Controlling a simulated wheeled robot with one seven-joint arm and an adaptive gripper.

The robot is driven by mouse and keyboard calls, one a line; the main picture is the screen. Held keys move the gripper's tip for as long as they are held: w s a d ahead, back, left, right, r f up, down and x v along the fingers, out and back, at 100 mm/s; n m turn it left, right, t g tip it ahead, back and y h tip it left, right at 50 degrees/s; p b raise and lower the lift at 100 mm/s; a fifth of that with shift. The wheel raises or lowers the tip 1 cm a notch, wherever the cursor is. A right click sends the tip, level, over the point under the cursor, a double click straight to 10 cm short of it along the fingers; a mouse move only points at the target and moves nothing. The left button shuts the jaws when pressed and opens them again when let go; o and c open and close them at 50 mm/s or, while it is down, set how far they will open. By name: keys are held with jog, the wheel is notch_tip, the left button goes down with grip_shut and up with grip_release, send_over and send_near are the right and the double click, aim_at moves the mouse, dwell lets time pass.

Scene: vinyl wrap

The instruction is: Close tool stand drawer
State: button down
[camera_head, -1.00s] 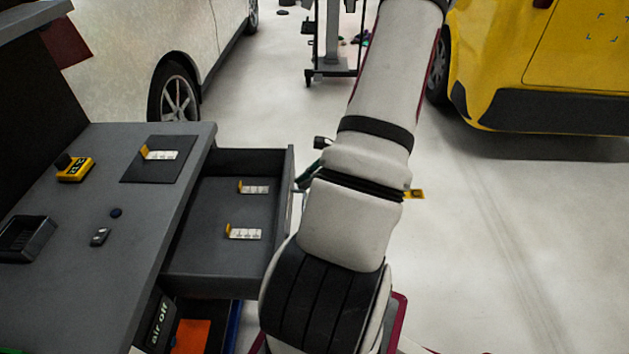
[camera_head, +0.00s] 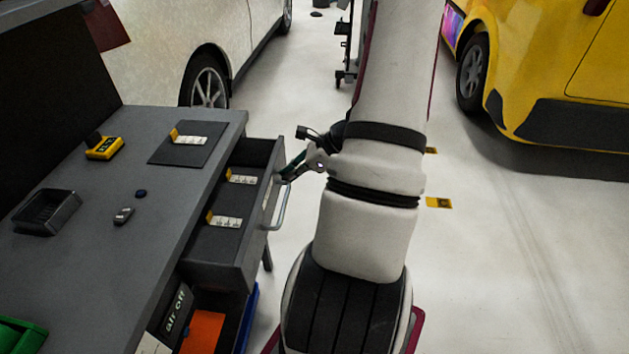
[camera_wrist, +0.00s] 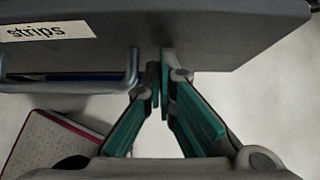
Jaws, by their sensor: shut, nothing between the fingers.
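The grey tool stand (camera_head: 165,215) is at the left in the head view. Its drawer (camera_head: 214,245) is partly open, with small white strips with yellow ends inside. A bar handle (camera_head: 283,205) is on the drawer's front. My gripper (camera_head: 288,172) is at the far part of the drawer front, beyond the handle, partly hidden by my arm. In the wrist view, the green-padded fingers of my gripper (camera_wrist: 159,88) are together and empty. Their tips are at the drawer front (camera_wrist: 225,38), beside the handle (camera_wrist: 132,72); contact seems likely.
On the stand top are a dark mat (camera_head: 180,152), a yellow device (camera_head: 104,148) and an open black tray (camera_head: 46,212). A white car (camera_head: 190,40) is behind, and a yellow car (camera_head: 560,70) is at the right. The floor at right is clear.

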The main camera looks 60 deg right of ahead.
jog(key=w+a+b, duration=0.1)
jog(key=w, duration=0.2)
jog(key=w+a+b, duration=0.1)
jog(key=w+a, duration=0.1)
jog(key=w, duration=0.2)
jog(key=w+a+b, duration=0.1)
jog(key=w, duration=0.2)
jog(key=shift+w+a, duration=0.2)
jog(key=shift+w, duration=0.1)
jog(key=shift+w+a, duration=0.15)
jog(key=shift+w, duration=0.25)
jog(key=shift+w+r, duration=0.1)
